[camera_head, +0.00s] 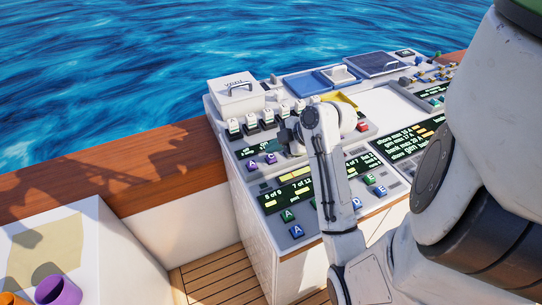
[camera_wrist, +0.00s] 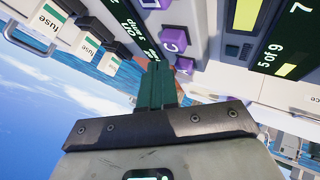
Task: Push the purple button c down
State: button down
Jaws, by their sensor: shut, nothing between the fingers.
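In the wrist view the purple button marked C (camera_wrist: 173,40) stands out from the pale console face, just beyond my fingertips. A second purple button (camera_wrist: 155,3) is cut by the top edge. My gripper (camera_wrist: 162,70) is shut and empty, its dark green fingers together; I cannot tell whether they touch button C. In the head view two purple buttons (camera_head: 252,166) (camera_head: 270,158) sit side by side below a small dark display; their letters are too small to read surely. My gripper (camera_head: 282,136) is above and right of them, partly hidden by my wrist.
Several white fuse blocks (camera_head: 268,117) rise along the console's back. A dark display with yellow bars (camera_head: 289,188) lies in front of the purple buttons. Blue and green buttons (camera_head: 296,231) sit nearer the front. A wooden rail (camera_head: 165,165) borders the console at left.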

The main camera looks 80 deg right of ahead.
aim_at(274, 158)
jog(key=shift+f, duration=0.15)
dwell(0.4)
jog(key=shift+f+b, duration=0.3)
jog(key=shift+b, duration=0.15)
jog(key=shift+f+b, duration=0.7)
jog(key=shift+f, duration=0.15)
dwell(0.8)
jog(key=shift+r, duration=0.15)
jog(key=shift+r+p, duration=1)
jog(key=shift+r, duration=0.15)
jog(key=shift+r+p, duration=1.9)
jog(key=shift+r, duration=0.6)
